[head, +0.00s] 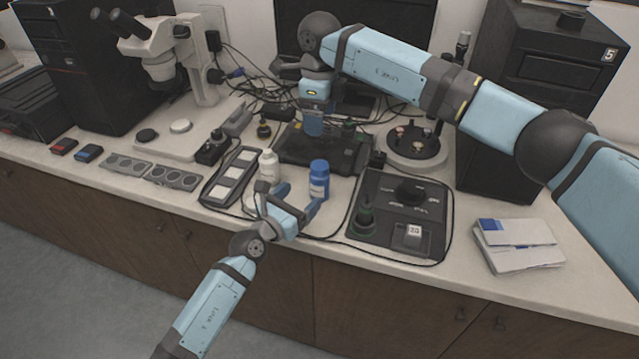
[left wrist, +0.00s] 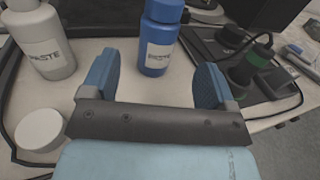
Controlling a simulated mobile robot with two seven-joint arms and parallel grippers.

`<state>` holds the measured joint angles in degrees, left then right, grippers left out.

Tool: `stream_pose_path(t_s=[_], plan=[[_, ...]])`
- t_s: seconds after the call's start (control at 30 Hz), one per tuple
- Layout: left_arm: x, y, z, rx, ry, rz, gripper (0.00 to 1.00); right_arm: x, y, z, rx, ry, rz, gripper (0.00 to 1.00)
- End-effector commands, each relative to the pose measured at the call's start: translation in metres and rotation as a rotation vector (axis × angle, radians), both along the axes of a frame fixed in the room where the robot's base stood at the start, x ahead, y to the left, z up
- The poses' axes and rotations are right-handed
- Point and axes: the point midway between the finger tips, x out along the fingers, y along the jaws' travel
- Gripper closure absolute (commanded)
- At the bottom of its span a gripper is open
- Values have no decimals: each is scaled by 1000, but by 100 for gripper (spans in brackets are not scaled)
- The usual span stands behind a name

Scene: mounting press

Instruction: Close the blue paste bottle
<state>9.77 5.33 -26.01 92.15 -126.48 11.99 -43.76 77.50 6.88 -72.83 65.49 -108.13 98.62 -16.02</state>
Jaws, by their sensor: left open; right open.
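The blue paste bottle (head: 319,182) stands upright near the counter's front edge. In the left wrist view the bottle (left wrist: 156,48) is just beyond my open fingers, centred between them; its top is cut off by the frame.
A white paste bottle (head: 269,166) stands left of the blue one. A round white cap (left wrist: 40,128) lies before it in the left wrist view. A slide tray (head: 205,194) is to the left, a dark control panel (head: 385,238) to the right.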

Motion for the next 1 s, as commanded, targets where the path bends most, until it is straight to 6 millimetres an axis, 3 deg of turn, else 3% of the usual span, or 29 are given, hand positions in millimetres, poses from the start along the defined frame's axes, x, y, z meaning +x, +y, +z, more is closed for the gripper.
stream_pose_path(t_s=[0.13, 0.33, 1.0], plan=[[-25, 18, 0, 1, 1, 1, 19, 0, 0, 3, 0, 0, 0, 26], [-42, 29, 0, 0, 0, 0, 19, 0, 0, 3, 0, 0, 0, 26], [-45, 31, 0, 0, 0, 1, 19, 0, 0, 3, 0, 0, 0, 26]])
